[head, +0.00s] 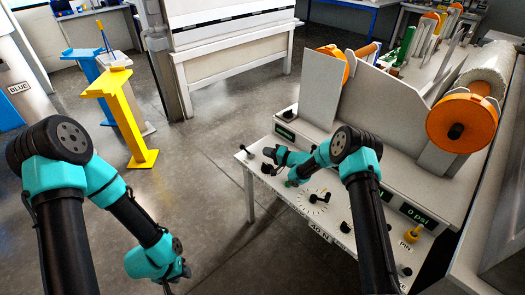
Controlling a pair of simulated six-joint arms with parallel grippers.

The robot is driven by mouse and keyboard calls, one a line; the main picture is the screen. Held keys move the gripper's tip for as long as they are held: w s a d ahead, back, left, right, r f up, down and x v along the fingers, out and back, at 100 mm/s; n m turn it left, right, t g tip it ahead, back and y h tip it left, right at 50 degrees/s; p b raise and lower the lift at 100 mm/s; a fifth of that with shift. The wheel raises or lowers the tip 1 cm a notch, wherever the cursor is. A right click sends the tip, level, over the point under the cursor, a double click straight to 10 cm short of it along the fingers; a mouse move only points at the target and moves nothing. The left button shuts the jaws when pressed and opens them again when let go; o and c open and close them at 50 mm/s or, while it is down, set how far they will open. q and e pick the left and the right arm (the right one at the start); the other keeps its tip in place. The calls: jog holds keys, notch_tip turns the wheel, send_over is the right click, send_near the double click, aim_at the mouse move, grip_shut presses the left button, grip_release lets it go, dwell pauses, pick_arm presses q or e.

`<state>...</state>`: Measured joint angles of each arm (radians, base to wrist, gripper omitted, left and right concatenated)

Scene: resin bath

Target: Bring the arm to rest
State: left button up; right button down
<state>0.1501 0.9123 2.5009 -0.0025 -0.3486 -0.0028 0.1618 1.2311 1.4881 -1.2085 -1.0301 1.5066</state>
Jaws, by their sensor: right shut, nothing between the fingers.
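My left arm comes in from the left and bends down to the lower edge of the view. My left gripper (176,284) hangs there over the open floor, touching nothing I can see, and its fingers are too hidden to read. My right arm rises from the lower right, bends at its elbow and reaches left over the control panel (338,229).
The machine with orange-ended rollers (462,122) stands behind the panel on the right. Black knobs, small displays and a yellow pin (406,270) are on the panel. A yellow stand (128,120) and a blue stand (88,70) are at the left. The middle floor is clear.

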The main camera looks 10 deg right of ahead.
jog(key=shift+s+d, duration=0.15)
dwell(0.4)
jog(key=s+d+f+h, duration=0.1)
jog(key=s, duration=0.1)
jog(key=s+d+f+h, duration=0.2)
jog(key=s, duration=0.1)
jog(key=s+d+f+h, duration=0.1)
jog(key=s, duration=0.1)
jog(key=shift+s+d+f+m+h, duration=0.2)
jog(key=shift+s+f+m+h, duration=0.1)
jog(key=shift+m+h, duration=0.1)
jog(key=s+d+f+h, duration=0.1)
jog(key=s, duration=0.2)
jog(key=s+d+f+g+h, duration=0.1)
jog(key=s, duration=0.3)
jog(key=s+f+g, duration=0.1)
jog(key=s, duration=0.3)
jog(key=shift+d+f+n+h, duration=0.25)
jog(key=shift+d+n+h, duration=0.15)
jog(key=s+d+n+g+h, duration=0.1)
jog(key=s+g, duration=0.6)
jog(key=s, duration=2)
jog(key=shift+s+f+n+g+h, duration=0.35)
jog(key=shift+n+h, duration=0.15)
jog(key=shift+n, duration=0.4)
